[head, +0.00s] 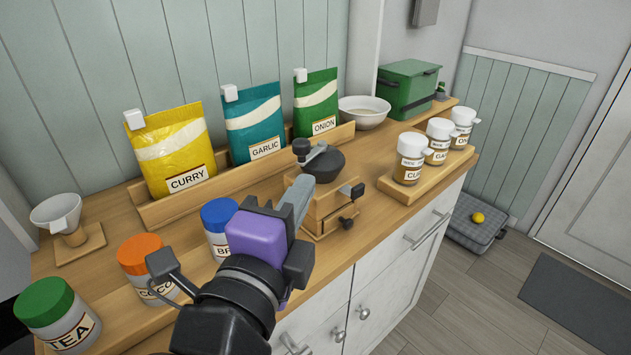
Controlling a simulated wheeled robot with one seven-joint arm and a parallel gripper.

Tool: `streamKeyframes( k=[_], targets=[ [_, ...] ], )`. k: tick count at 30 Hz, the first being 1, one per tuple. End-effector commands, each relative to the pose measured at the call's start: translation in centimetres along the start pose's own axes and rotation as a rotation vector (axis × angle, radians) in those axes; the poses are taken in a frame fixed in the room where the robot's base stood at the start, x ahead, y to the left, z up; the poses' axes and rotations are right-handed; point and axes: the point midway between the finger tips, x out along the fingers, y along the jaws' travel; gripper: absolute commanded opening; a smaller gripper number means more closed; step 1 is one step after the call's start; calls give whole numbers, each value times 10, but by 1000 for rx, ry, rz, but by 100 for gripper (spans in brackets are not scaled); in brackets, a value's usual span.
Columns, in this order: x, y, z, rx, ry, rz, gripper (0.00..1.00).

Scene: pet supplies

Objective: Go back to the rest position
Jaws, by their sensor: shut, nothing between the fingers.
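My gripper (301,196) reaches up from the bottom middle of the head view, over the front part of the wooden counter (107,254). Its grey fingers are shut with nothing between them. They point toward a wooden grinder (325,200) with a dark bowl top and a crank. In the picture the fingers overlap the grinder's left side; I cannot tell whether they touch it. My wrist hides part of the counter's front edge and the cabinet below.
Tea (58,315), orange-lidded (146,268) and blue-lidded (219,228) jars stand near my arm. Curry (170,150), garlic (254,122) and onion (317,103) packets stand in a wooden rack. Several shakers, a white bowl (364,111) and a green box (407,90) are further right.

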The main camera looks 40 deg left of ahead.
Motion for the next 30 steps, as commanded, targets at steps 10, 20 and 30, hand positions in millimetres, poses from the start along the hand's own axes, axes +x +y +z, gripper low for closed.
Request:
streamKeyframes(
  k=[10,20,30],
  targets=[
    [-43,0,16,0,-1,0,0],
    [-46,0,16,-4,1,1,0],
    [-55,-38,49,-375,-124,-186,0]
  ],
)
